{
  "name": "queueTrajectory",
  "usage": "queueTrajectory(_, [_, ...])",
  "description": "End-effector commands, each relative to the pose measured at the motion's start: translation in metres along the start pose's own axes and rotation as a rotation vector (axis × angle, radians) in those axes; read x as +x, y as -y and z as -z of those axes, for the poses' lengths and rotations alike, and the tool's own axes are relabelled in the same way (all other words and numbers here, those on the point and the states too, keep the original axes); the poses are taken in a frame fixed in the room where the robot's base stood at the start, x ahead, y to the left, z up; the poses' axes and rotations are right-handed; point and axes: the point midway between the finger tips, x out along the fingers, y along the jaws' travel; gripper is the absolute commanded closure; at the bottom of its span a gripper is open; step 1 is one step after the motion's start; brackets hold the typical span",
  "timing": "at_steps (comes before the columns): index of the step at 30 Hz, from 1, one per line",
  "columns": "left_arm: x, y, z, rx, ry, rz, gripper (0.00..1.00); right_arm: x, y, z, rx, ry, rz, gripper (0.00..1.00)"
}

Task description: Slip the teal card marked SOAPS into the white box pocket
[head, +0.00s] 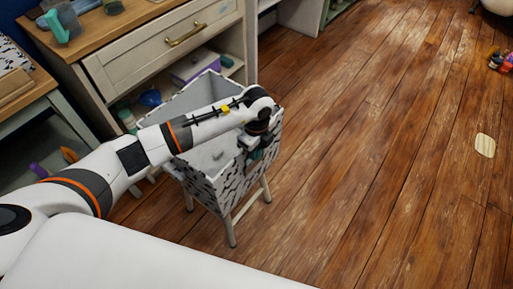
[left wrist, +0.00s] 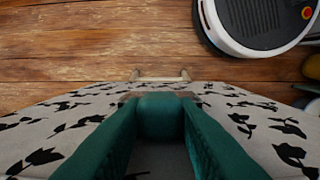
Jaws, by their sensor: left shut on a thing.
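A white box (head: 228,188) with black leaf-like marks stands open-topped on a light stool in the head view. My left gripper (head: 257,150) is at the box's right side, near its upper edge. In the left wrist view its green fingers (left wrist: 160,125) are shut on a teal-green piece (left wrist: 160,108), which I take to be the card; no SOAPS lettering shows. Patterned box cloth (left wrist: 55,125) spreads on both sides of the fingers. The pocket opening is not clear, and I cannot tell whether the card is inside it. My right gripper is not in view.
A wooden-topped cabinet (head: 165,55) with a drawer stands behind the box, with items on its open shelf. A small table (head: 25,105) is at the left. The wooden floor (head: 370,150) to the right is mostly clear, with a pale striped piece (head: 485,145) lying there.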

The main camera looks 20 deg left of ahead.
Motion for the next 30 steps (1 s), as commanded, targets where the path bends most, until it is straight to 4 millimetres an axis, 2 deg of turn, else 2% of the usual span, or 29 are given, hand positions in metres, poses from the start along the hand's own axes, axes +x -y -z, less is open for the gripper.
queueTrajectory(30, [0.022,0.000,0.000,0.000,0.000,0.000,1.00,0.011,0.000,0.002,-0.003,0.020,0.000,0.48])
